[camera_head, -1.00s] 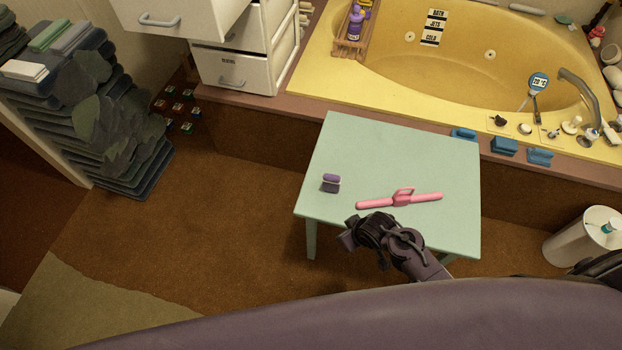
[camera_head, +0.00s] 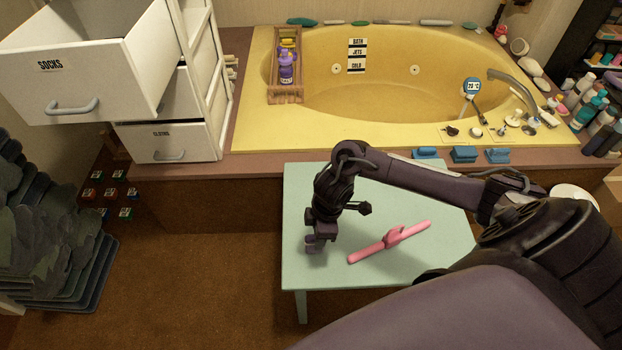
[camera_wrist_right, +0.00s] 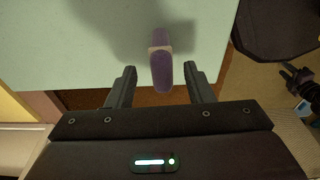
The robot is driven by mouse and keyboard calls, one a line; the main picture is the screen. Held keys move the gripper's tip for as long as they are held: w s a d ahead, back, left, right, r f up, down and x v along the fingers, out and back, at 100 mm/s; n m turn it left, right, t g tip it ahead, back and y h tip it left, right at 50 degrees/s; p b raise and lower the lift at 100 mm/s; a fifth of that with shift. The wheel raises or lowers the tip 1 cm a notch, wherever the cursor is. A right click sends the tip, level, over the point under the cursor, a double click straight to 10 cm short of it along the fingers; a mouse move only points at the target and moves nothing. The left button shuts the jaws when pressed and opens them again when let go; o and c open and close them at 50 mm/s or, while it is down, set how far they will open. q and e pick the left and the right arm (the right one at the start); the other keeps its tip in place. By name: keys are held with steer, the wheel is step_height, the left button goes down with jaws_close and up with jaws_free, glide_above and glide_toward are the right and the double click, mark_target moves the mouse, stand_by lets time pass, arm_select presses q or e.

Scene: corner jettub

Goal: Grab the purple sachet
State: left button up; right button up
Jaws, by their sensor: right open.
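The purple sachet (camera_wrist_right: 161,70) has a pale band around it and rests on the pale green table (camera_head: 410,272). In the right wrist view it lies between the two open fingers of my right gripper (camera_wrist_right: 160,82), with a gap on each side. In the head view my right gripper (camera_head: 318,243) reaches down to the table's left part, and the sachet (camera_head: 312,247) is mostly hidden by it. The fingers are open and do not visibly touch the sachet.
A pink strap-like object (camera_head: 390,241) lies on the table right of my gripper. The yellow tub (camera_head: 250,128) stands behind the table, with blue blocks (camera_head: 464,155) on its front ledge. An open white drawer (camera_head: 85,70) juts out at the upper left.

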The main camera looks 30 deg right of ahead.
mark_target(314, 243)
steer(key=f, duration=0.2)
steer(key=a+f+b, duration=0.1)
steer(key=f, duration=0.2)
steer(key=shift+w+f, duration=0.2)
steer(key=shift+f, duration=0.15)
jaws_close()
steer(key=shift+r, duration=0.15)
